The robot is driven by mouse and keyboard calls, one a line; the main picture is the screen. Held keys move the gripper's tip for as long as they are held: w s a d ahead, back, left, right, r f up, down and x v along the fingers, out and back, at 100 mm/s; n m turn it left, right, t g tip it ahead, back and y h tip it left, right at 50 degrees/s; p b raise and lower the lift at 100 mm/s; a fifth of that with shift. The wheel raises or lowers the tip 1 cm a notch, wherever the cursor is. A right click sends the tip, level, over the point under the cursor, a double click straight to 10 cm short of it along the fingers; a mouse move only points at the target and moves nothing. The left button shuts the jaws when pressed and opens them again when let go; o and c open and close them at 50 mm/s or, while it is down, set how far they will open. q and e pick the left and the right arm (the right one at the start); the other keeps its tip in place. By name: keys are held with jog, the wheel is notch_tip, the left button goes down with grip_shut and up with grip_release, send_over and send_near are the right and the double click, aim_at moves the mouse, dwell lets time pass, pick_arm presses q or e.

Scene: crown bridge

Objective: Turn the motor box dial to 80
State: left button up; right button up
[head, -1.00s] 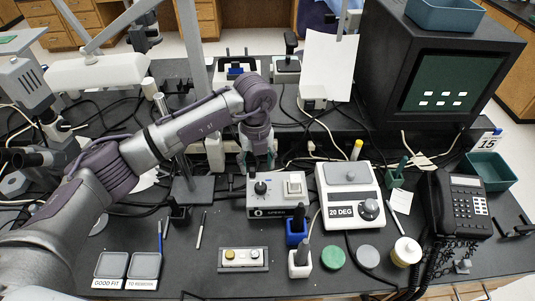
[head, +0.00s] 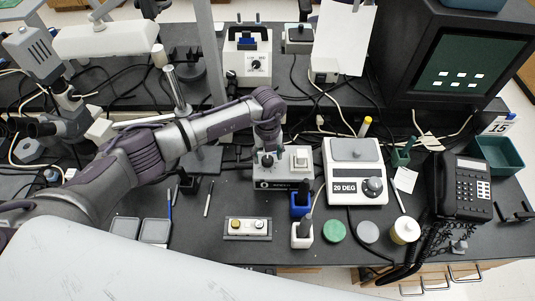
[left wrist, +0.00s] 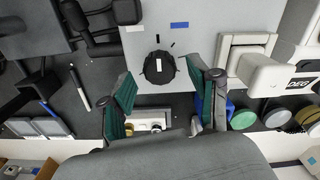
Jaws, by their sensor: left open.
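The motor box (head: 295,180) is a light grey box in the middle of the bench in the head view. Its black round dial (left wrist: 159,67) has a white mark, and tick marks lie on the panel around it. A raised white rocker-like part (head: 299,161) sits right of the dial. My left gripper (head: 268,141) points down over the dial. In the left wrist view its two green-padded fingers (left wrist: 160,78) are open, one on each side of the dial, apart from it. I cannot tell how far above the panel they are. The box's front readout is too small to read.
A blue holder (head: 300,206) and a white holder (head: 301,236) stand close at the box's front right. A two-button panel (head: 247,228) lies in front. A telephone (head: 464,185) is farther right.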

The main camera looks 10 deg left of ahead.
pick_arm(q)
jog(key=shift+s+f, duration=0.1)
jog(key=shift+f, duration=0.65)
jog(key=c, duration=1.1)
jog(key=shift+c, duration=0.2)
